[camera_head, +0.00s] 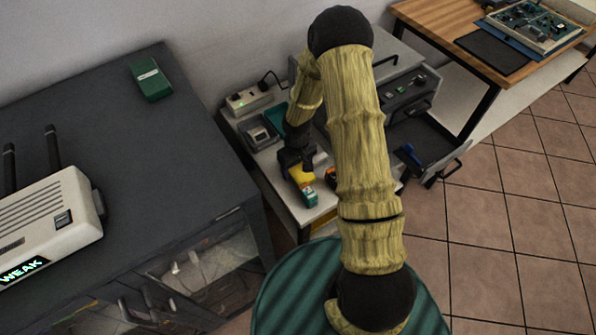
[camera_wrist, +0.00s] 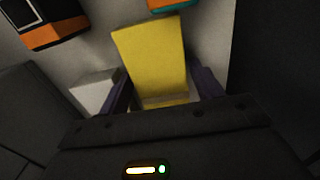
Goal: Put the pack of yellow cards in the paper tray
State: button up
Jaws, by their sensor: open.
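The yellow pack of cards (camera_head: 300,175) lies on the light grey bench top, below and just in front of my gripper (camera_head: 296,158). In the wrist view the yellow pack (camera_wrist: 152,55) reaches between the two dark fingers of my gripper (camera_wrist: 160,92), which are apart. I cannot tell whether either finger touches it. A dark open tray (camera_head: 432,148), which looks like the paper tray, juts from the grey machine on the right. A blue item lies in it, and my arm partly hides the machine.
A green-and-white box (camera_head: 309,198) and an orange-and-black item (camera_head: 330,176) are close to the pack. A grey device (camera_head: 259,135) and a power strip (camera_head: 248,99) stand behind on the left. A dark cabinet (camera_head: 150,200) borders the bench on the left.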

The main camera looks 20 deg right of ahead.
jog(key=shift+c, duration=0.3)
jog(key=c, duration=0.8)
notch_tip(320, 180, up, 10)
jog(key=shift+p, duration=0.7)
jog(key=shift+w, duration=0.1)
notch_tip(320, 180, up, 5)
jog(key=m+p, duration=0.4)
jog(key=p, duration=1)
send_over(297, 168)
jog(key=shift+s+d+f, duration=0.1)
jog(key=shift+s+d, duration=0.05)
jog(key=shift+s, duration=0.3)
jog(key=shift+f, duration=0.15)
dwell(0.8)
